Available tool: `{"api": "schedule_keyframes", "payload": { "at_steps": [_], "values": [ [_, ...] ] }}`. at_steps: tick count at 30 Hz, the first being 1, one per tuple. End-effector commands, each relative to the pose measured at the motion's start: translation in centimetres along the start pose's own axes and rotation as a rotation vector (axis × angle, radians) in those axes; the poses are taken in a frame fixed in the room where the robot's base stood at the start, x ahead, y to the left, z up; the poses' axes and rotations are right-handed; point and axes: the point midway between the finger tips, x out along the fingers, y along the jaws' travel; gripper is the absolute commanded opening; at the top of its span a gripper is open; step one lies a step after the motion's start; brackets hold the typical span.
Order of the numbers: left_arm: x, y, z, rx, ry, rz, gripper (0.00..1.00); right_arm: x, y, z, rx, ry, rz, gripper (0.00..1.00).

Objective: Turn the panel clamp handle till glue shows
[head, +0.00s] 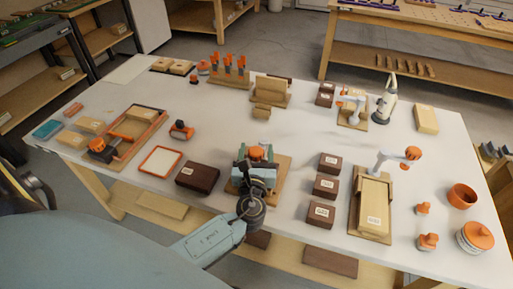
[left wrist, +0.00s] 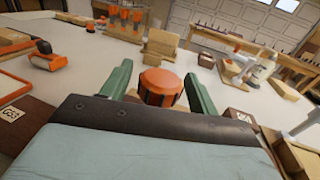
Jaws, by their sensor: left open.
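My left gripper (head: 257,166) is over a wooden board (head: 283,171) at the front middle of the bench. It is open, with an orange ribbed knob (head: 256,153), which looks like a clamp handle, just beyond it. In the left wrist view the orange knob (left wrist: 161,86) stands between the two green fingers of my left gripper (left wrist: 157,84), with gaps at the sides. The clamp body and the joint below are hidden by my gripper. A grey clamp (head: 390,160) with an orange handle (head: 412,153) stands right, over a pale panel (head: 373,208). My right gripper is not in view.
Dark brown blocks (head: 325,187) stand just right of my gripper, and another (head: 197,177) just left. A white bottle (head: 384,100) stands at the back. An orange pot (head: 461,195) is far right. Bare bench top (head: 220,130) lies behind my gripper.

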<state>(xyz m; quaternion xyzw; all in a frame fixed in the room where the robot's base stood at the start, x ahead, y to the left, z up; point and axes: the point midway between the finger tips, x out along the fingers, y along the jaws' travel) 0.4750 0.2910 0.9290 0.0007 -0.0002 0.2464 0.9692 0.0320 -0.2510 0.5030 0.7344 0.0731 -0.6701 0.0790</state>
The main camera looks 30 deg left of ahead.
Motion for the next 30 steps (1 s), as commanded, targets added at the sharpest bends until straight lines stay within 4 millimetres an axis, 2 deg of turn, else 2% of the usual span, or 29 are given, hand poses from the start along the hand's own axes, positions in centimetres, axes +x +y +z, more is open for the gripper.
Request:
{"api": "schedule_keyframes", "payload": {
  "at_steps": [4,14,24,30],
  "values": [
    [1.17,0.04,0.0,0.0,0.0,0.001,0.6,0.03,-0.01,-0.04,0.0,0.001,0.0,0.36],
    [1.39,0.04,-0.03,-0.001,0.001,0.001,0.59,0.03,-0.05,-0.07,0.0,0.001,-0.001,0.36],
    [1.36,0.03,-0.03,-0.001,0.001,0.001,0.16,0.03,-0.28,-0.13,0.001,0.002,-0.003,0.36],
    [1.36,0.01,-0.02,0.0,0.001,-0.013,0.16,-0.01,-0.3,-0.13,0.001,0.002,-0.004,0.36]
  ]
}}
